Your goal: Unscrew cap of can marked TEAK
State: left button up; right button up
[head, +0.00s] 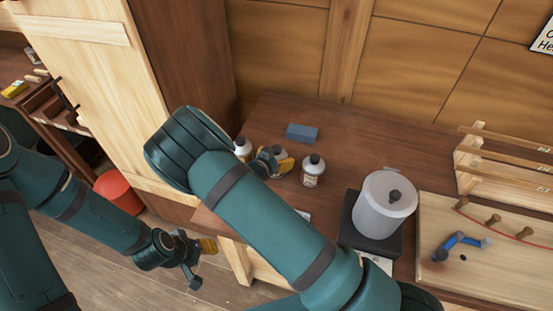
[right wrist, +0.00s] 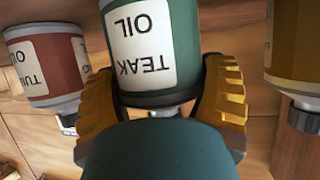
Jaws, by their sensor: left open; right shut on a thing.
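The can marked TEAK (right wrist: 160,48) is green with a white label, upside down in the right wrist view. In the head view it is mostly hidden at my right gripper (head: 272,162). My right gripper (right wrist: 168,90) is shut on this can, with yellow fingers on both sides near its shoulder. The neck (right wrist: 165,110) shows just past the shoulder; my gripper hides much of the cap in the right wrist view. My left gripper (head: 190,262) is open and empty, low at the left, apart from the bench.
A red can marked TUNG OIL (right wrist: 45,65) and a yellowish can (right wrist: 290,45) flank the held can. A red bucket (head: 118,192) is on the floor.

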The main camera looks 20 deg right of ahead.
notch_tip(320, 180, up, 10)
jog(key=shift+p, duration=0.5)
jog(key=o, duration=0.6)
jog(key=c, duration=0.6)
jog(key=shift+w, duration=0.1)
jog(key=shift+w+d+r+n+t+y+b, duration=0.1)
jog(key=shift+w+r+n+t+y+b, duration=0.3)
jog(key=shift+b, duration=0.2)
jog(key=shift+s+d+r+n+t+y+b, duration=0.1)
jog(key=shift+r+n+t+y+b, duration=0.4)
jog(key=shift+r+n+y+b, duration=0.7)
jog(key=shift+s+d+r+n+t+y+b, duration=0.1)
jog(key=shift+r+n+t+y+b, duration=0.55)
jog(key=shift+n+y, duration=0.9)
jog(key=shift+d+r+n+t+y+b, duration=0.1)
jog(key=shift+r+n+t+y+b, duration=0.25)
jog(key=shift+r+n+y+b, duration=0.85)
